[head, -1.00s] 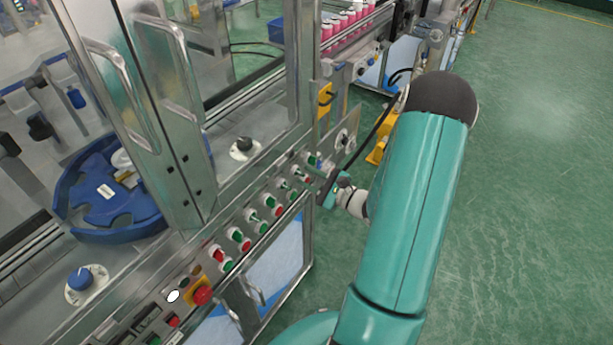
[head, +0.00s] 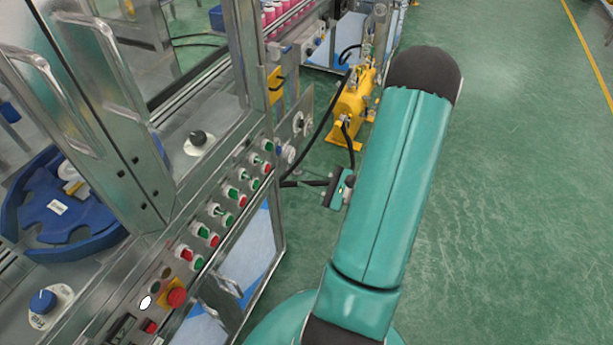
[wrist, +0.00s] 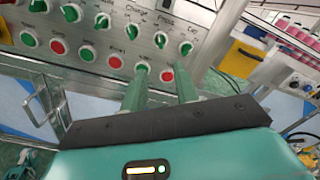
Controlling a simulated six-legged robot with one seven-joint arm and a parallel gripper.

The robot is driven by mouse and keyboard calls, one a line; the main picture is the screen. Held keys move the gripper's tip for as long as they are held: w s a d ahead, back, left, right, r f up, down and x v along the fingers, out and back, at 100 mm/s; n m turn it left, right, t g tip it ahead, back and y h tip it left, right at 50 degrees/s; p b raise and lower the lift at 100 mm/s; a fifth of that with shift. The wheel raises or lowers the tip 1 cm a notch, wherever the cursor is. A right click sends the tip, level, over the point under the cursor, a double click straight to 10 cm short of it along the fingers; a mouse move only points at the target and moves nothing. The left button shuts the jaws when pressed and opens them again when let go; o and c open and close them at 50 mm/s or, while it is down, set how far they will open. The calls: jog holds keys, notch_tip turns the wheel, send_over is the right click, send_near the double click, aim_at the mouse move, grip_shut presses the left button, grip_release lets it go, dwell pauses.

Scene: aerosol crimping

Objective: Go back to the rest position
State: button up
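My gripper (head: 310,184) is in the head view, just right of the control panel's far end, with its fingers pointing left. In the wrist view my gripper (wrist: 160,82) shows two green fingers standing apart with nothing between them. The control panel (wrist: 110,52) lies ahead of the fingertips, with rotary switches and red and green buttons. I cannot tell the exact gap between fingertips and panel, but no contact is visible. My teal arm reaches forward over the floor.
The steel machine frame (head: 110,100) with door handles stands at left, with a blue rotary tray (head: 75,215) inside. A red emergency button (head: 176,297) sits on the near panel. A yellow pump unit (head: 350,108) stands beyond my gripper. Green floor (head: 520,200) at right is clear.

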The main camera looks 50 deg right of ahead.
jog(key=shift+a, duration=0.1)
jog(key=a+r+n+g+y, duration=0.2)
jog(key=a+r+n+g, duration=0.5)
jog(key=a, duration=0.4)
jog(key=a+r+n+g+y, duration=0.2)
jog(key=a+r+n+g, duration=0.2)
jog(key=a+n+g, duration=0.55)
jog(key=s+a+r+n+t+h, duration=0.2)
jog(key=a+r+n+h, duration=0.1)
jog(key=r+n+h, duration=0.1)
jog(key=s+a+r+n+t+h, duration=0.3)
jog(key=r+n+h, duration=0.2)
jog(key=r, duration=0.3)
jog(key=shift+s+a+r+h, duration=0.2)
jog(key=shift+a+r+h, duration=0.05)
jog(key=shift+a+h, duration=0.15)
jog(key=shift+d+n, duration=0.1)
jog(key=shift+n, duration=0.15)
